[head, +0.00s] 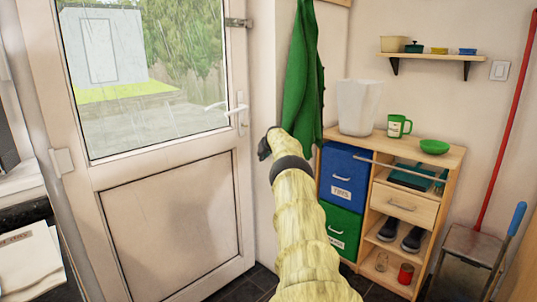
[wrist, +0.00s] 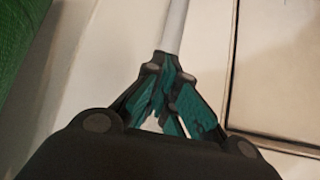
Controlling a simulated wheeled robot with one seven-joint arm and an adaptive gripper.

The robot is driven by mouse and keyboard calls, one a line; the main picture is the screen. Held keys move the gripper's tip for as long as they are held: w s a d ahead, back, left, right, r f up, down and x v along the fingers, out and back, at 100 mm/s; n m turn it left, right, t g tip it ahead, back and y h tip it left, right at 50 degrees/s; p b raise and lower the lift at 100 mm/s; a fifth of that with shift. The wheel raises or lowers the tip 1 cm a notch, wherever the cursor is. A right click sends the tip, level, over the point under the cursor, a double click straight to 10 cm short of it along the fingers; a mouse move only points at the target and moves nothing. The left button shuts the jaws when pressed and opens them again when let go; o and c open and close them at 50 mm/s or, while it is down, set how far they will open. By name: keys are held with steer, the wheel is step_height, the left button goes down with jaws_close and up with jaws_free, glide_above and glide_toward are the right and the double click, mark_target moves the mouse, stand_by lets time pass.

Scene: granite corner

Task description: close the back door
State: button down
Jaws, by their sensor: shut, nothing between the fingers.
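The back door (head: 170,215) is white, with a large window above and a recessed panel below; its panel also shows at the right of the wrist view (wrist: 275,75). Its lever handle (head: 238,110) is on the right side and points left. I cannot tell clearly whether the door stands a little ajar from its frame. My gripper (head: 264,145) is near the door's right edge, below and right of the handle. In the wrist view its teal fingers (wrist: 172,100) are shut and empty. A pale bar shows beyond the fingertips; whether they touch it is unclear.
A green cloth (head: 302,75) hangs right of the door. A wooden cabinet (head: 455,165) with blue and green boxes stands at the right, with a white bin (head: 358,105) on top. A red-handled dustpan (head: 468,243) stands at the far right. Dark floor shows below.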

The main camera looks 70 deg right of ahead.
step_height(320, 180, down, 6)
steer(key=s+a, duration=0.1)
steer(key=s+a+r, duration=0.1)
steer(key=s+r, duration=0.1)
steer(key=r, duration=0.6)
steer(key=s+a+r, duration=0.1)
steer(key=s+r, duration=0.1)
steer(key=r, duration=0.6)
steer(key=shift+s+a, duration=0.3)
steer(key=shift+a, duration=0.05)
stand_by(0.9)
steer(key=shift+a, duration=0.1)
